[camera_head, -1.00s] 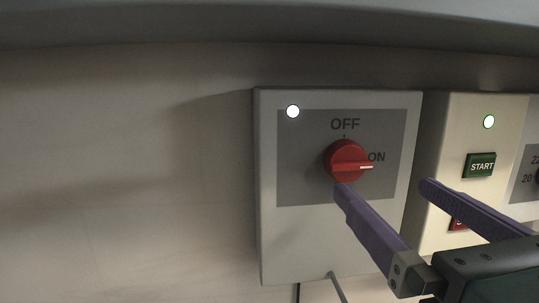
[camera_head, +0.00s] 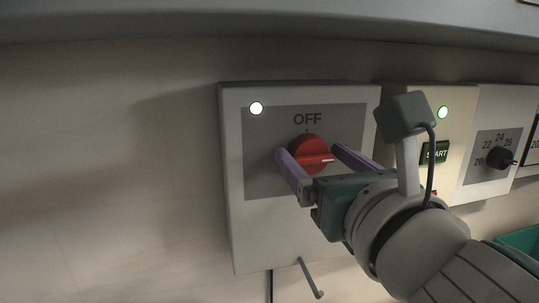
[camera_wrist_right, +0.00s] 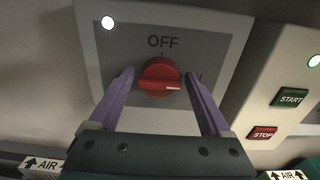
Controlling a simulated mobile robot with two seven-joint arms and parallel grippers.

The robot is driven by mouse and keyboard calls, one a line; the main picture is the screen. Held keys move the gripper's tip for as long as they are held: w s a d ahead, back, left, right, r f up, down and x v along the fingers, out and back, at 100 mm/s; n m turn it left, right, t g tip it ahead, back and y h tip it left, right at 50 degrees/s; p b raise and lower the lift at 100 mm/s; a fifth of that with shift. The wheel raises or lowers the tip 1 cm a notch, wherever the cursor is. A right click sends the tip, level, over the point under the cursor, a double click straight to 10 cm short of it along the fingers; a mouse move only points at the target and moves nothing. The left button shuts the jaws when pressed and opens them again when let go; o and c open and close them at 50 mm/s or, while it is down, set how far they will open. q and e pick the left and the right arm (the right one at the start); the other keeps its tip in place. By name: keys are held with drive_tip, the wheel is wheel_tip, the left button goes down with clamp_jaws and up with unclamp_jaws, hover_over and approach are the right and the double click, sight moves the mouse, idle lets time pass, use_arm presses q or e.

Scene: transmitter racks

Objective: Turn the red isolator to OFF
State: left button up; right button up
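The red isolator (camera_head: 309,150) is a round red knob on a grey panel of a pale box (camera_head: 240,225). It also shows in the right wrist view (camera_wrist_right: 160,75). Its white pointer line points to the right, towards ON, and the OFF mark is above the knob. My right gripper (camera_head: 308,150) is open, with one purple finger on each side of the knob. In the right wrist view the fingers (camera_wrist_right: 158,78) stand apart from the knob with gaps on both sides. The ON label is mostly hidden by a finger. My left gripper is not in view.
A white lamp (camera_head: 256,108) is lit on the isolator box. To the right is a box with a green START button (camera_head: 434,153), a red STOP button (camera_wrist_right: 262,133) and a lit lamp. Further right is a black dial (camera_head: 501,158). The wall at left is bare.

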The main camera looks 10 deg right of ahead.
drive_tip(key=c, duration=1.1)
